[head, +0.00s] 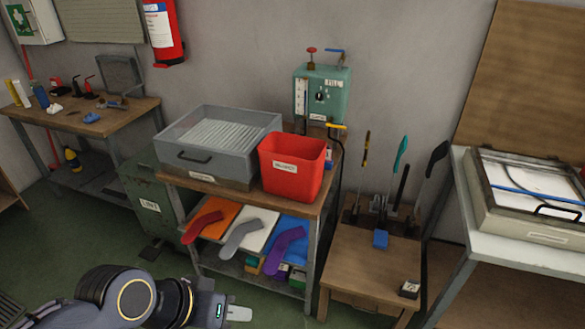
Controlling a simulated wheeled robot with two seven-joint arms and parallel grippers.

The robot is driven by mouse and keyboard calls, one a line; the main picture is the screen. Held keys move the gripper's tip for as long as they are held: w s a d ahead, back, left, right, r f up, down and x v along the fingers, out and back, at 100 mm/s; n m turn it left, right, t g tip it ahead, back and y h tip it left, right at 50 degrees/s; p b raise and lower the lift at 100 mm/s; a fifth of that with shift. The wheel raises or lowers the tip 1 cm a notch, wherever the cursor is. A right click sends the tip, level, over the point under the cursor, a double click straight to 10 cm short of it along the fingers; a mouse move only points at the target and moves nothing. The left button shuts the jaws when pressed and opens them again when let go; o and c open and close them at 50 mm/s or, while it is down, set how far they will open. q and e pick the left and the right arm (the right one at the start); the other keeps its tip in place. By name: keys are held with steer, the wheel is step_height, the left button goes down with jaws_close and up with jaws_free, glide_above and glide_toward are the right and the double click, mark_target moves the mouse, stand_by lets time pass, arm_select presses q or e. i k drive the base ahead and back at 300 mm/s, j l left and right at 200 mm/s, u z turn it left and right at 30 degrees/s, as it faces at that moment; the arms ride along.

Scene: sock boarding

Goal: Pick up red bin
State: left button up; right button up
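The red bin (292,170) is an open-topped box with a white label on its front. It stands upright on the right part of the wooden top of a small table (306,206), close beside a grey metal tray. My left gripper (238,313) is low at the bottom of the head view, in front of and below the table, apart from the bin. Its pale fingertip points right, and I cannot tell if the fingers are apart. My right gripper is not in view.
The grey tray (200,166) fills the table's left part. A green tank (320,92) with valves stands behind the bin. Coloured socks (240,234) lie on the shelf below. A wooden stand (372,262) with upright tools is to the right. Green floor (80,245) is clear at left.

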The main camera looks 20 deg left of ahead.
mark_target(291, 166)
steer(key=i+u, duration=0.1)
steer(key=i, duration=1.2)
steer(key=i+u, duration=0.15)
steer(key=u, duration=1.75)
